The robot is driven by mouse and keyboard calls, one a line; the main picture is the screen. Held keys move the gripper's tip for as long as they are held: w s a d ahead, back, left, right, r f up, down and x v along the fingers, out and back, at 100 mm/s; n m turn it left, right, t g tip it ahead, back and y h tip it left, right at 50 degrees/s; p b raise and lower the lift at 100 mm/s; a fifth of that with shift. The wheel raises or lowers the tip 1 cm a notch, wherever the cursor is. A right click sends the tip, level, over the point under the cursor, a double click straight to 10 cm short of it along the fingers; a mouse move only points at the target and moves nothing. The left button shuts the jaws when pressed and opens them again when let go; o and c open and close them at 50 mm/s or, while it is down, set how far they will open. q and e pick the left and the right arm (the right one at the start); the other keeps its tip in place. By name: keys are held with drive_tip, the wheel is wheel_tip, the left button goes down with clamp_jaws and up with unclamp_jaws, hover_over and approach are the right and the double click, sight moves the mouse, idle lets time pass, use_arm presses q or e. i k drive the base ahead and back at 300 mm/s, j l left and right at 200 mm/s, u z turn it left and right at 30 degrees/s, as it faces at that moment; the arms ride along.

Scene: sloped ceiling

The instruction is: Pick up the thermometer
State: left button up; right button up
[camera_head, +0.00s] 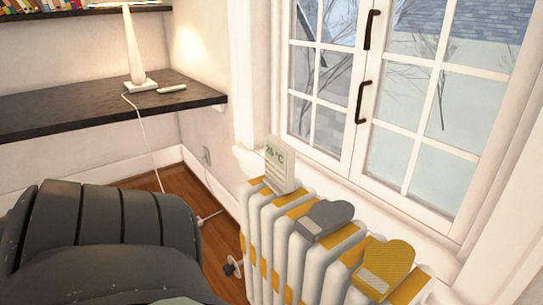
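A pale upright panel with a "°C" reading, which looks like the thermometer (279,166), stands on the far left end of the white radiator (283,222) under the window. Its reading faces me. Nothing touches it from my side. Neither of my grippers shows in the head view, so I cannot see whether they are open or shut.
A grey mitten (325,218) and a yellow mitten (385,266) lie on the radiator. A dark shelf (60,108) holds a lamp (134,50) and a small white object (172,89). A dark ribbed shape fills the lower left. Some wooden floor (222,250) is clear.

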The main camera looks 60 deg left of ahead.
sight(279, 157)
drive_tip(key=j, duration=1.15)
drive_tip(key=k+j+u, duration=0.1)
drive_tip(key=j, duration=0.2)
drive_tip(key=i+l+z, duration=0.1)
